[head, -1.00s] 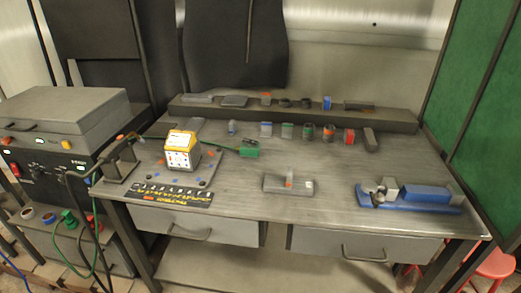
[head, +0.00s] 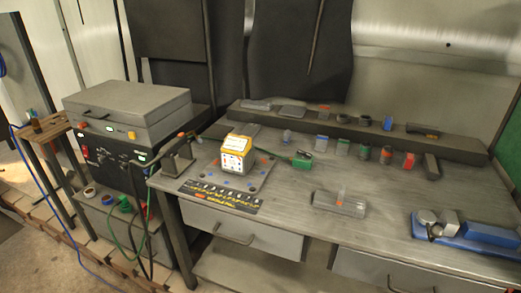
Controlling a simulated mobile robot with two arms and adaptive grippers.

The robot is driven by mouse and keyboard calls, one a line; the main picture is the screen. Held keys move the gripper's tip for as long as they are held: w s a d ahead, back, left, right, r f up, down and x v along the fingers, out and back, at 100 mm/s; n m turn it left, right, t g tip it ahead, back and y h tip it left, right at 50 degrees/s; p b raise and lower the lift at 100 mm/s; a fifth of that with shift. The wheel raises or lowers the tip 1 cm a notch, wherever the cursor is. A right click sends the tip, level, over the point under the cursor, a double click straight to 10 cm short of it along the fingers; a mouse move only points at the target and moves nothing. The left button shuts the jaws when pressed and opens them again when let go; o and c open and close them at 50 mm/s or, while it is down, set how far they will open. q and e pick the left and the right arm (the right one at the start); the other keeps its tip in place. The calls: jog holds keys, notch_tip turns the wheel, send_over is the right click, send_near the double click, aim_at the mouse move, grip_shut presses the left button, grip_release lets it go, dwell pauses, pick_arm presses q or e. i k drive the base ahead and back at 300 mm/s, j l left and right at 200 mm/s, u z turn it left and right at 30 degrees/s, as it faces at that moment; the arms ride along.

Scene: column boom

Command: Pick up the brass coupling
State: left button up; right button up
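I cannot make out the brass coupling for certain. A small dark brownish object (head: 36,125) stands on a wooden-topped stand (head: 47,130) at the far left; it is too small to identify. Several small cylindrical pieces, among them an orange-and-dark one (head: 386,154), stand along the back of the workbench (head: 290,205). Neither of my grippers is in view.
A grey welding machine (head: 110,150) stands between the stand and the bench, with cables hanging in front. Floor is visible at lower left.

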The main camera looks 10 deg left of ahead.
aim_at(36, 126)
jog(key=u, duration=1.85)
